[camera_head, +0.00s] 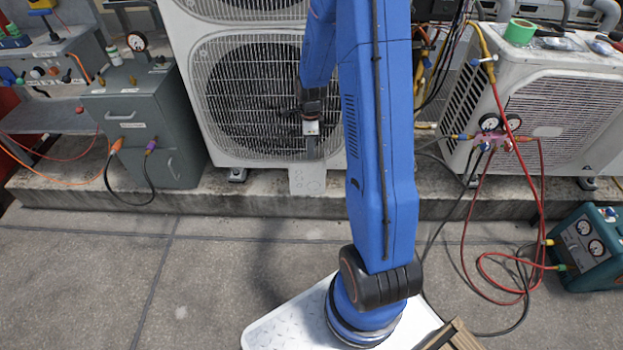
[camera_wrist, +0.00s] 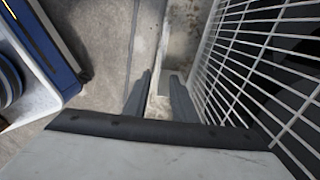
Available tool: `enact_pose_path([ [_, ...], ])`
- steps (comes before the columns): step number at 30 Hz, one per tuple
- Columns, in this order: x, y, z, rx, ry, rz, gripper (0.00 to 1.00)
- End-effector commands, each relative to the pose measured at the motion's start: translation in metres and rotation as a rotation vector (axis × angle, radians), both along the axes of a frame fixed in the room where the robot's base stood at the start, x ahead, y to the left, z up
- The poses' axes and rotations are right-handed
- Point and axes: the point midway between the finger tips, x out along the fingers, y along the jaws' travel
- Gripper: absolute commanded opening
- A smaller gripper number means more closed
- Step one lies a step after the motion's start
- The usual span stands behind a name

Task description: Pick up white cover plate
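The white cover plate (camera_head: 307,181) is a pale flat panel in front of the lower edge of the stacked condenser in the head view. My gripper (camera_head: 310,152) points down just above it, and its fingertips are hard to make out there. In the wrist view my gripper (camera_wrist: 163,78) has its two dark fingers apart. A pale narrow strip, apparently the cover plate (camera_wrist: 157,88) seen nearly edge-on, runs between them. A gap shows between this strip and the right finger. I cannot tell whether the left finger touches it.
The condenser's wire grille (camera_wrist: 252,60) is close on the gripper's right in the wrist view. A grey metal box (camera_head: 145,120) stands left on the concrete ledge (camera_head: 255,205). A second condenser (camera_head: 560,105) with gauges and red hoses is right. The paved floor at left is clear.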

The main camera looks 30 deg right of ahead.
Motion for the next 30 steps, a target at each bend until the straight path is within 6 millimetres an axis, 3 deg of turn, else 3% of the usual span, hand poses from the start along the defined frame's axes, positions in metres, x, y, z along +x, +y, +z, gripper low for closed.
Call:
enact_pose_path([
  [12,-0.001,0.000,-0.063,0.001,0.001,0.001,0.24],
  [23,-0.001,-0.003,-0.080,0.001,0.001,0.001,0.24],
  [30,-0.005,-0.010,-0.108,0.001,0.003,0.000,0.24],
])
